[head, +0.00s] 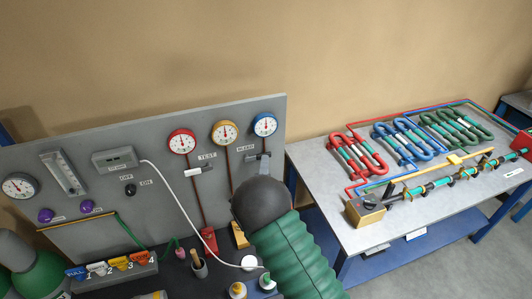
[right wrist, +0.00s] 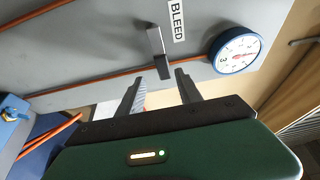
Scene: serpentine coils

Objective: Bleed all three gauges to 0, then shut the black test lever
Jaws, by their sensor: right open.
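Three round gauges, red-rimmed (head: 182,141), yellow-rimmed (head: 225,132) and blue-rimmed (head: 264,125), sit on the grey panel (head: 150,140). Their needle readings are too small to tell. The lever under the TEST label (head: 198,171) shows a pale handle and a dark part. The bleed lever (right wrist: 160,52), grey with a dark end, sticks out beside the BLEED label (right wrist: 177,20). My right gripper (right wrist: 159,92) is open and empty, its fingertips just short of the bleed lever's dark end. The blue gauge also shows in the right wrist view (right wrist: 235,49). In the head view my wrist hides the fingers.
A table (head: 335,220) at right holds red, blue and green coils (head: 403,138). A white cable (head: 185,215) hangs from a grey box (head: 115,159) on the panel. A red holder (head: 209,239) and small pots (head: 238,290) stand below the panel.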

